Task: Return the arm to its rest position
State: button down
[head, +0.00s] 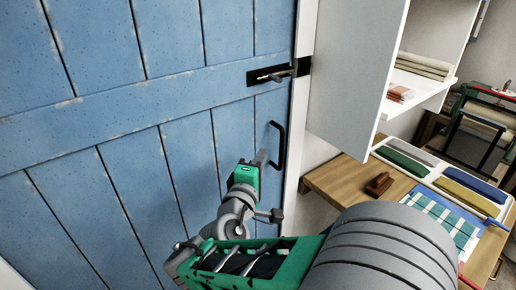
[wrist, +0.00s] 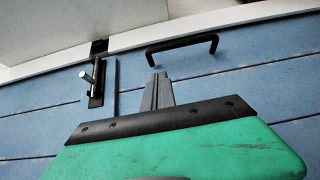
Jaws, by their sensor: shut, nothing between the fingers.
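My arm, grey and green, reaches up from the bottom of the head view toward a blue plank door (head: 110,130). My gripper (head: 264,156) is near the door's black pull handle (head: 279,147), to the left of it and apart from it as far as I can tell. In the wrist view the grey fingers of my gripper (wrist: 158,78) are together with nothing between them. They point toward the black handle (wrist: 183,46), which shows just beyond the tips. A black latch with a metal bolt (head: 268,76) sits above the handle; it also shows in the wrist view (wrist: 96,80).
Right of the door is a white frame and a white cabinet (head: 350,80) with folded cloths on a shelf. Below it a wooden table (head: 336,184) holds a brown block (head: 379,184), a tray of coloured cloth rolls (head: 450,183) and a checked cloth (head: 440,220). The door stands close before my arm.

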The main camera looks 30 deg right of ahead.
jog(key=s+a+f+m+g+y+p, duration=0.35)
jog(key=f+m+g+y, duration=0.3)
jog(key=f, duration=0.25)
jog(key=s+a+m+g+y+p, duration=0.2)
jog(key=s+a+y, duration=0.4)
jog(key=a, duration=0.5)
jog(key=shift+s+a+r+g+p, duration=0.35)
jog(key=shift+s+a+g+p, duration=0.1)
jog(key=shift+s+p, duration=0.25)
jog(key=shift+y, duration=0.25)
